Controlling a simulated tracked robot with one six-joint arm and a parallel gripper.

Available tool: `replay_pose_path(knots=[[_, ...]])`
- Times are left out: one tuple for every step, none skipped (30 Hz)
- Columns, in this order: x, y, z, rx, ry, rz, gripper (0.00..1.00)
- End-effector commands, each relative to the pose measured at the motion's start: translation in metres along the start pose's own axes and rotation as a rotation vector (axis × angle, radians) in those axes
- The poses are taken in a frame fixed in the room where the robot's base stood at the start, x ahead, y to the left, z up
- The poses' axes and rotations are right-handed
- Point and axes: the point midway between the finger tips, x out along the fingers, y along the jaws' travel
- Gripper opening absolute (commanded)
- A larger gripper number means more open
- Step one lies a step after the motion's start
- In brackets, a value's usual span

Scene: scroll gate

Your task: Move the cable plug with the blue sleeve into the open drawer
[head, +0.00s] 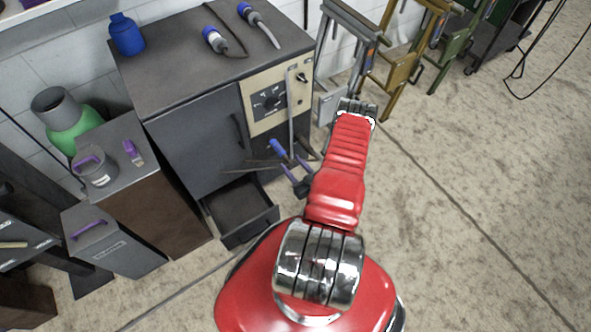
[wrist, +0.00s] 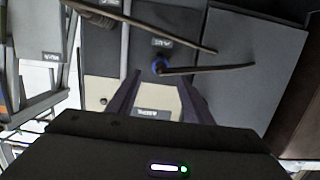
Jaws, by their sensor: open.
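A short blue-sleeved plug (head: 277,147) shows in front of the grey cabinet, just past my gripper (head: 292,168). Two more plugs with blue parts lie on the cabinet top, one nearer (head: 215,40) and one farther back (head: 258,22). The open drawer (head: 262,222) juts from the cabinet's bottom, left of my gripper; its visible floor looks empty.
A blue bottle (head: 126,34) stands on the cabinet top. A beige control panel (head: 275,100) is on the cabinet front. Boxes (head: 110,245) stand left of the drawer. Folding frames (head: 405,70) stand at the back right. The floor at right is clear.

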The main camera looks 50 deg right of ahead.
Motion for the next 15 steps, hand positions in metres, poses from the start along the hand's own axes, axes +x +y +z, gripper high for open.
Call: replay_pose_path(knots=[[0.007,-0.001,0.000,-0.002,0.001,-0.004,0.46],[0.011,-0.001,0.000,-0.002,0.001,-0.004,0.46],[0.016,-0.001,0.000,-0.003,0.000,-0.003,0.46],[0.020,-0.001,0.000,-0.002,0.000,-0.004,0.46],[0.024,-0.001,0.000,-0.001,0.000,-0.004,0.46],[0.030,-0.001,0.000,-0.002,0.000,-0.003,0.46],[0.034,-0.001,0.000,-0.002,0.000,-0.004,0.46],[0.038,-0.001,0.000,-0.002,0.000,-0.004,0.46],[0.044,-0.001,0.000,-0.002,0.001,-0.003,0.46],[0.048,-0.001,0.000,-0.002,0.001,-0.003,0.46],[0.052,-0.001,0.000,-0.001,0.001,-0.003,0.46],[0.058,-0.001,0.000,-0.002,0.000,-0.003,0.46],[0.062,-0.001,0.000,-0.002,0.000,-0.003,0.46],[0.066,-0.001,0.000,-0.001,0.000,-0.003,0.46],[0.071,-0.001,0.000,-0.001,0.001,-0.003,0.46]])
